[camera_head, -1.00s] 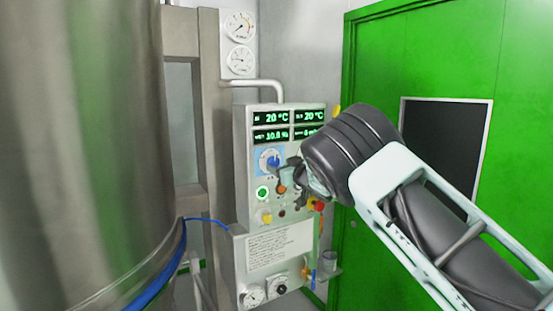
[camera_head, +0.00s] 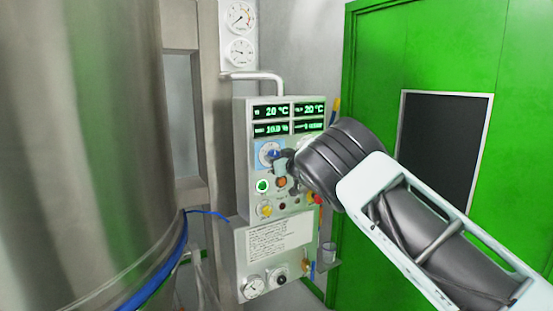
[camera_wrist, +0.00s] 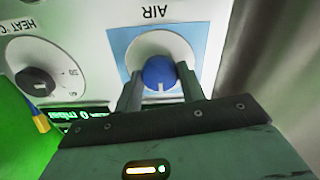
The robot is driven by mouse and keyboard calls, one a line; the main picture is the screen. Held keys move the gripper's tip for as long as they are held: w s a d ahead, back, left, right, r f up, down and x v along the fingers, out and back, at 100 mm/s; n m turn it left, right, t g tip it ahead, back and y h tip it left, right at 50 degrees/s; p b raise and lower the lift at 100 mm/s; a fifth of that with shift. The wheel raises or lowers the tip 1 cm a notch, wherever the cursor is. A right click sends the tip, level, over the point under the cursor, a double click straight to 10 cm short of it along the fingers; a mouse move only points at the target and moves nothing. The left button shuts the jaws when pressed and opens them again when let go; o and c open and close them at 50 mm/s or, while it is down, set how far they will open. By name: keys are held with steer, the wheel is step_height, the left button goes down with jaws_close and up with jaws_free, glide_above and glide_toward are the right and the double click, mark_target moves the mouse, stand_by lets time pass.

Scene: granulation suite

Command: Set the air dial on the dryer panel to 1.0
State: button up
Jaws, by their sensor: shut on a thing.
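The dryer panel (camera_head: 243,160) is a pale box with green-lit displays on its upper front. The air dial is a blue knob (camera_wrist: 159,73) with a white pointer line, on a white disc inside a blue square marked AIR, which shows upside down in the wrist view. In the head view the air dial (camera_head: 272,154) is partly hidden by my gripper. My gripper (camera_wrist: 160,88) has one finger on each side of the blue knob and is shut on it. The pointer line is toward the gripper side in the wrist view; the scale numbers around it cannot be read.
A dark heat knob (camera_wrist: 36,82) sits beside the air dial. Below on the panel are a green-lit button (camera_head: 262,186), an orange button (camera_head: 282,182) and a yellow knob (camera_head: 265,209). A large steel vessel (camera_head: 85,140) stands left. A green door (camera_head: 375,60) is behind my arm.

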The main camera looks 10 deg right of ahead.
steer(key=shift+b, duration=0.35)
steer(key=shift+n+b, duration=5.9)
steer(key=shift+b, duration=1.05)
steer(key=o, duration=1)
steer(key=shift+c, duration=0.2)
steer(key=b+v, duration=0.6)
steer(key=v, duration=1.1)
steer(key=shift+s, duration=0.2)
